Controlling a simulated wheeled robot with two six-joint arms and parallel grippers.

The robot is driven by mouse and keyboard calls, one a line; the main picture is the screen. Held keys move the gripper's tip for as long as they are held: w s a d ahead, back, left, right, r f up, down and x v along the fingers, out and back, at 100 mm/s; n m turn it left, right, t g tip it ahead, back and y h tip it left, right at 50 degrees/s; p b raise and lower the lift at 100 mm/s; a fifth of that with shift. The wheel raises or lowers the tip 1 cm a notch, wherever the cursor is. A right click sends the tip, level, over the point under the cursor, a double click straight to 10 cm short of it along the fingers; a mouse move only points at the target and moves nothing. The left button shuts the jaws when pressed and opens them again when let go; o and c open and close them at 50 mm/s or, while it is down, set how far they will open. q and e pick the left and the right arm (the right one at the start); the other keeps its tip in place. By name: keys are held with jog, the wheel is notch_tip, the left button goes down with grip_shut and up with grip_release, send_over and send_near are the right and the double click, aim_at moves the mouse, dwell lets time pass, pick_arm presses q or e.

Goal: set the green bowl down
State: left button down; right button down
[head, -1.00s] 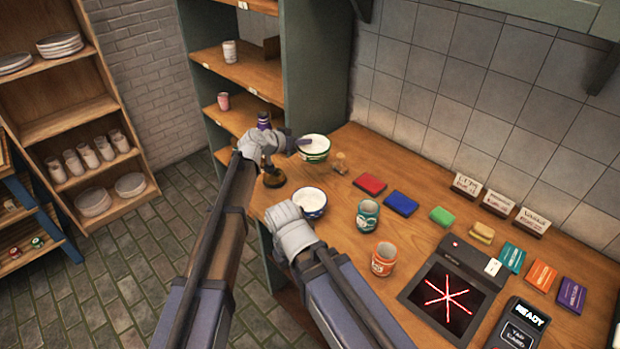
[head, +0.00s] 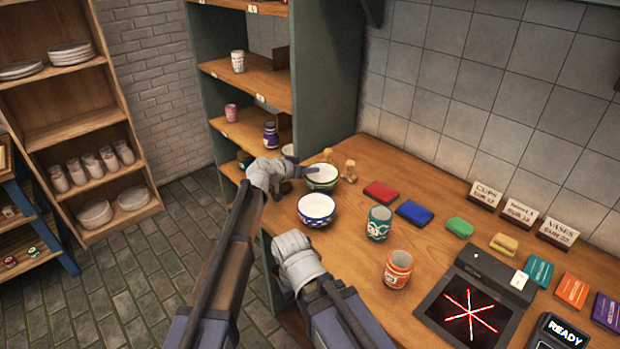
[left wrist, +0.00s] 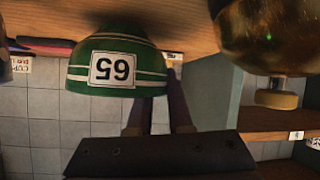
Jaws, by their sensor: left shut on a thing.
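The green bowl (head: 321,180), with white bands and a white inside, is above the back left of the wooden counter. In the left wrist view the bowl (left wrist: 88,73) shows a label reading 65, upside down in the picture, its base close to the counter; I cannot tell whether they touch. My left gripper (head: 301,172) is shut on the bowl at its left side. Its purple fingers (left wrist: 160,108) show in the left wrist view. My right gripper (head: 298,262) shows only its grey body, left of the counter items; its fingers are hidden.
A blue-patterned bowl (head: 316,210) stands just in front of the green bowl. Small wooden pieces (head: 349,171) stand beside it. A teal cup (head: 379,223), an orange cup (head: 398,269) and coloured blocks stand to the right. A gold object (left wrist: 268,38) is near in the left wrist view.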

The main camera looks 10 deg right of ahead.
pick_arm(q)
jog(key=shift+f, duration=0.3)
pick_arm(e)
jog(key=shift+f, duration=0.3)
pick_arm(q)
jog(key=shift+f, duration=0.2)
jog(key=c, duration=0.8)
grip_release()
jog(key=shift+c, duration=0.2)
pick_arm(e)
jog(key=shift+f, duration=0.15)
pick_arm(q)
jog(key=shift+r, duration=0.15)
jog(key=shift+s+a+r, duration=0.1)
jog(key=shift+s+r, duration=0.05)
jog(key=shift+r, duration=0.05)
jog(key=p+v, duration=0.5)
jog(key=v, duration=0.6)
jog(key=shift+s+a+p, duration=0.2)
jog(key=shift+a+p, duration=0.05)
jog(key=shift+p, duration=0.1)
pick_arm(e)
jog(key=shift+r, duration=2.9)
